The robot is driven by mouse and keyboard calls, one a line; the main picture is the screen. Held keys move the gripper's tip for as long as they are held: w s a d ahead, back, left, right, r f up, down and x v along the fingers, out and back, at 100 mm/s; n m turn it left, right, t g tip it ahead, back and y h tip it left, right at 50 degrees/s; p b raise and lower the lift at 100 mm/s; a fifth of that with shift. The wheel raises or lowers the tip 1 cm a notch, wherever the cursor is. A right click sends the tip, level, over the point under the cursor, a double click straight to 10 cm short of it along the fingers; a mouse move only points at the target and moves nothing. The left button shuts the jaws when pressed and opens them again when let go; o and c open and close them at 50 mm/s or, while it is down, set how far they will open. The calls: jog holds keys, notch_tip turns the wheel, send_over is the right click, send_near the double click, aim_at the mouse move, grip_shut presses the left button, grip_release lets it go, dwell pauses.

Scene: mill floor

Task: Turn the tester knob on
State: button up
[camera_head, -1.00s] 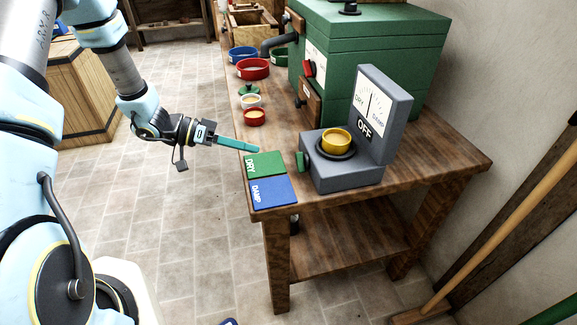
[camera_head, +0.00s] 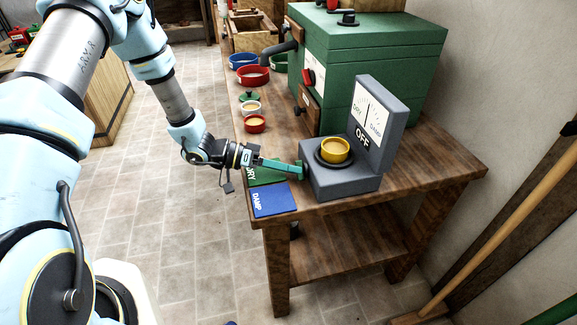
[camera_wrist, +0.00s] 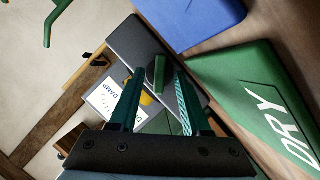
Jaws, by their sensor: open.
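The grey tester (camera_head: 345,183) stands on the wooden bench, with a yellow cup (camera_head: 335,149) on its round black seat. Its upright panel (camera_head: 368,118) has a DRY/DAMP dial and reads OFF. The green knob (camera_wrist: 159,75) is on the tester's side face, seen in the wrist view; in the head view my fingers hide it. My gripper (camera_head: 299,166) reaches the knob side of the tester from the left. In the wrist view my gripper (camera_wrist: 157,82) is open, with one finger on each side of the knob and gaps visible.
A green DRY plate (camera_head: 270,175) lies beneath my fingers, and a blue DAMP plate (camera_head: 274,199) lies in front. A green machine (camera_head: 370,65) stands behind the tester. Red bowl (camera_head: 254,124) and other bowls line the bench's left edge.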

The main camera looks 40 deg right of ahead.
jog(key=shift+c, duration=0.2)
grip_shut()
dwell(0.5)
